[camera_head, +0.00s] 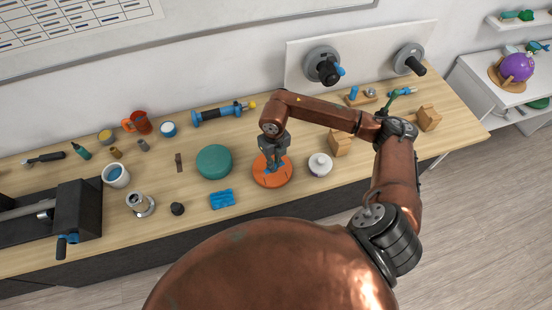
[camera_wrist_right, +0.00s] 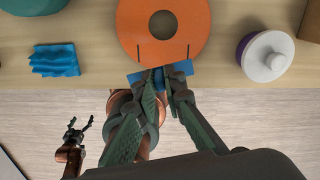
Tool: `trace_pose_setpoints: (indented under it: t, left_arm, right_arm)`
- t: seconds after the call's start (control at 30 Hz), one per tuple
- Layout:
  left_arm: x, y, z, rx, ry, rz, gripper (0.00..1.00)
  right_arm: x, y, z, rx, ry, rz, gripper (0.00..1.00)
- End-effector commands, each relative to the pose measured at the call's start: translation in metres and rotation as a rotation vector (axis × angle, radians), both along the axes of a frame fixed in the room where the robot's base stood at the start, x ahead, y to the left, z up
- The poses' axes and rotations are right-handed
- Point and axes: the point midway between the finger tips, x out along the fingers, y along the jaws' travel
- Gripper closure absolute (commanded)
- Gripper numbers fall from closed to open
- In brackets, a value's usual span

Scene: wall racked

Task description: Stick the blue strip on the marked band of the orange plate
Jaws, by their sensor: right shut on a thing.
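The orange plate (camera_head: 285,177) is a round disc on the bench. In the right wrist view the orange plate (camera_wrist_right: 190,18) has a round central hole and two short dark lines near its near edge. My right gripper (camera_wrist_right: 164,84) is shut on the blue strip (camera_wrist_right: 181,69), whose ends stick out on both sides of the fingers. The strip shows at the plate's near edge, below the two lines; I cannot tell whether it touches. In the head view the right gripper (camera_head: 273,162) is over the plate. My left gripper (camera_wrist_right: 80,128) is low, away from the bench, with its fingers apart.
A white lidded jar (camera_head: 320,164) stands right of the plate, and a green round block (camera_head: 214,161) stands left. A crumpled blue cloth (camera_head: 221,199) lies at the front left. Wooden blocks (camera_head: 340,143) stand behind the jar.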

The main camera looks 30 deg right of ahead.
Motion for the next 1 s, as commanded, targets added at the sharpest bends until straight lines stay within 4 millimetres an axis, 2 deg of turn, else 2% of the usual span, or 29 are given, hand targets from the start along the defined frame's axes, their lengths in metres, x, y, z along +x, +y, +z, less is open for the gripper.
trace_pose_setpoints:
  t: [0.1,0.27,0.8,1.0]
  left_arm:
    - [-0.006,0.000,0.007,0.001,0.008,0.001,0.21]
    - [-0.008,0.001,0.009,0.001,0.011,0.002,0.21]
    - [-0.004,0.000,0.002,0.001,0.006,0.001,0.21]
    - [-0.004,0.000,-0.010,0.001,0.006,0.001,0.21]
  right_arm:
    - [-0.001,-0.004,0.002,-0.001,0.003,-0.159,1.00]
    - [0.000,-0.006,0.001,-0.003,0.002,-0.253,1.00]
    - [0.000,-0.007,-0.001,-0.002,0.001,-0.260,1.00]
    - [0.000,-0.006,-0.017,-0.003,0.003,-0.259,1.00]
